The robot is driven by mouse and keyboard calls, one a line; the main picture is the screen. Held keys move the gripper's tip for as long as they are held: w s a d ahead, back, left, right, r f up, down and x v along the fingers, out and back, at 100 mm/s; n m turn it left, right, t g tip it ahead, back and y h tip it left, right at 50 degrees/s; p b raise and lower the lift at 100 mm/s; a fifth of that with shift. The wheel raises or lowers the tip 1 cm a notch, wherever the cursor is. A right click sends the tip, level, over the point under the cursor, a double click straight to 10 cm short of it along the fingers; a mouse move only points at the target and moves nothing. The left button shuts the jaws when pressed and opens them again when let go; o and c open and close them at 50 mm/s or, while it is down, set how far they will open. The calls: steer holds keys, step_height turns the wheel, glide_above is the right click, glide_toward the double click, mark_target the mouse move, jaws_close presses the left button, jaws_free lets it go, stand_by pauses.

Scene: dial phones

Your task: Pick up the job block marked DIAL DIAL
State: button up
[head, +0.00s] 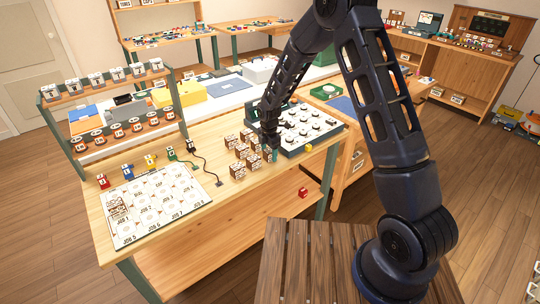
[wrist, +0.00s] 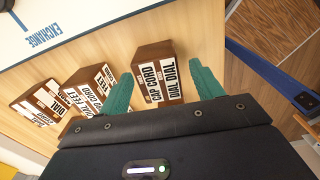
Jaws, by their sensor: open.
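In the wrist view, a brown wooden block with white label faces, one reading DIAL DIAL and one CAP CORD (wrist: 157,78), stands on the light wood bench. My gripper (wrist: 160,72) is open, with its two green fingers on either side of this block. There is a gap at the right finger; the left finger is close to the block, and I cannot tell whether it touches. In the head view my gripper (head: 271,153) is low over the bench at the right end of the block group and partly hides the block there.
Several similar blocks (head: 240,152) stand just left; in the wrist view a neighbouring block (wrist: 92,85) is near the left finger. A tray of round parts (head: 308,127) lies behind right. A yellow cube (head: 309,148) is beside it. A white job board (head: 155,205) lies at left.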

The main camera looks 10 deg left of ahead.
steer(key=c, duration=1.1)
steer(key=shift+r, duration=0.15)
